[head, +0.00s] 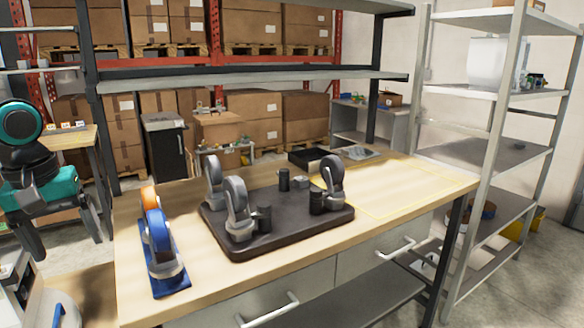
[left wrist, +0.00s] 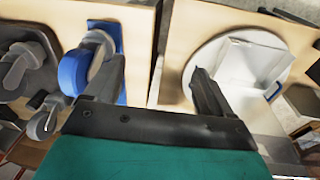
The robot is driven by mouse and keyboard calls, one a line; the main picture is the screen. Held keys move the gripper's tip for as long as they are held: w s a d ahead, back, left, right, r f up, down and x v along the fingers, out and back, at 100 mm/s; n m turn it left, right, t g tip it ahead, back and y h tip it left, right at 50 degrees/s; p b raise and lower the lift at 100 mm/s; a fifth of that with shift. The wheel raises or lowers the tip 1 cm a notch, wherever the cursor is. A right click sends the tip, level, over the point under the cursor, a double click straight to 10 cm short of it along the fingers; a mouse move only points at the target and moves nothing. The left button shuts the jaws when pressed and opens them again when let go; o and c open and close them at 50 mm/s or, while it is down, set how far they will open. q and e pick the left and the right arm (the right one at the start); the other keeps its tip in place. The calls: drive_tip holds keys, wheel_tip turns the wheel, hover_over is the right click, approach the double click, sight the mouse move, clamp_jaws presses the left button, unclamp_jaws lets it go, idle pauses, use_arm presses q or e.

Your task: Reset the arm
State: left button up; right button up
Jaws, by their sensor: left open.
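My left gripper (head: 62,240) hangs at the left side of the head view, below its teal wrist, left of the workbench. Its two dark fingers are spread apart with nothing between them. In the left wrist view the open fingers (left wrist: 155,82) show on both sides of the bench edge. A blue-wheeled caster (head: 156,238) stands on a blue mat (head: 178,284) at the bench's left end, with an orange wheel (head: 149,198) behind it. The blue wheel also shows in the left wrist view (left wrist: 74,72). My right gripper is not in view.
A dark tray (head: 290,234) with grey casters and black cylinders sits mid-bench. The bench's right part (head: 410,188) is mostly clear. A metal shelf (head: 505,150) stands at right. A white round stand (left wrist: 196,70) carries a pale box-like piece (left wrist: 250,65).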

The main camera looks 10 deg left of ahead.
use_arm(q)
drive_tip(key=s+a+f+m+t, duration=0.1)
drive_tip(key=s+a+f, duration=0.15)
drive_tip(key=f, duration=0.55)
drive_tip(key=s+a+f+m+t, duration=0.1)
drive_tip(key=a+f, duration=0.2)
drive_tip(key=f, duration=0.5)
drive_tip(key=s+d+f+m+t, duration=0.1)
drive_tip(key=s+d+f, duration=0.1)
drive_tip(key=f, duration=0.5)
drive_tip(key=s+d+f+m+t, duration=0.1)
drive_tip(key=s+d+f+m, duration=0.15)
drive_tip(key=f, duration=0.45)
drive_tip(key=s+d+f+m+t+h, duration=0.1)
drive_tip(key=s+d+f, duration=0.1)
drive_tip(key=d+f, duration=0.35)
drive_tip(key=s+d+f+m+t+h, duration=0.1)
drive_tip(key=s+d+f+t, duration=0.1)
drive_tip(key=d, duration=0.6)
drive_tip(key=d+r+m+t, duration=0.2)
drive_tip(key=d, duration=1)
